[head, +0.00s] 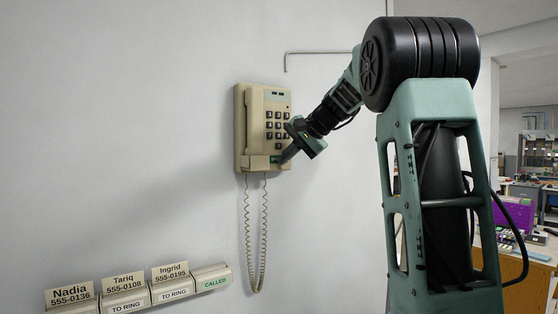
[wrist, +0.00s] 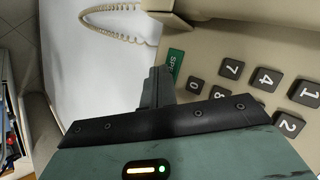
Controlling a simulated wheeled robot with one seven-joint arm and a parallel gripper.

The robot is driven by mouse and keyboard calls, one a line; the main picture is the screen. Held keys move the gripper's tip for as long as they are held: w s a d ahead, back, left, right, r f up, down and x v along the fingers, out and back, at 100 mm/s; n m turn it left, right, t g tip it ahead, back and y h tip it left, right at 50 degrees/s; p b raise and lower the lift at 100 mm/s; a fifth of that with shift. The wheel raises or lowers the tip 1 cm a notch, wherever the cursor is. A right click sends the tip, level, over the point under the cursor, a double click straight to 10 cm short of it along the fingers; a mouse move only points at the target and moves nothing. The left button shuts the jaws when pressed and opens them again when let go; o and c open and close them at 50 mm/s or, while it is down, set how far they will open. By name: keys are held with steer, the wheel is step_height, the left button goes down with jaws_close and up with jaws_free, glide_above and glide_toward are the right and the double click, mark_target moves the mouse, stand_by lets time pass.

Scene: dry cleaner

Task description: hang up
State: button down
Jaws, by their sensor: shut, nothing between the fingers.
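A beige wall phone (head: 265,105) hangs upright on the wall, with dark number keys on its front. Its handset (head: 240,125) appears to sit along the phone's left side. A green button (wrist: 176,64) with partly hidden lettering starting "SP" lies below the keys. My gripper (head: 284,160) is shut and empty at the lower right of the phone's front, close to the green button. In the wrist view the fingertips (wrist: 160,75) are just beside that button; I cannot tell whether they touch it. The number keys (wrist: 265,80) show to the right.
A coiled cord (head: 263,240) hangs in a loop below the phone. At lower left, holders marked "TO RING" (head: 172,293) carry cards for Nadia, Tariq and Ingrid. The holder marked "CALLED" (head: 212,281) has no card. A bent rod (head: 315,52) projects above the phone.

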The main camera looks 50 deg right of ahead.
steer(key=shift+s, duration=0.1)
stand_by(0.3)
steer(key=shift+s+a+b, duration=0.15)
steer(key=shift+s+b, duration=0.25)
steer(key=shift+s, duration=0.2)
steer(key=shift+s+a+b, duration=0.2)
steer(key=shift+s+b, duration=0.1)
steer(key=shift+s, duration=0.5)
steer(key=shift+s+a+b, duration=0.25)
steer(key=shift+s+b, duration=0.05)
steer(key=shift+s, duration=0.55)
steer(key=shift+s+a+b, duration=0.2)
steer(key=shift+s+b, duration=0.1)
steer(key=shift+s, duration=0.5)
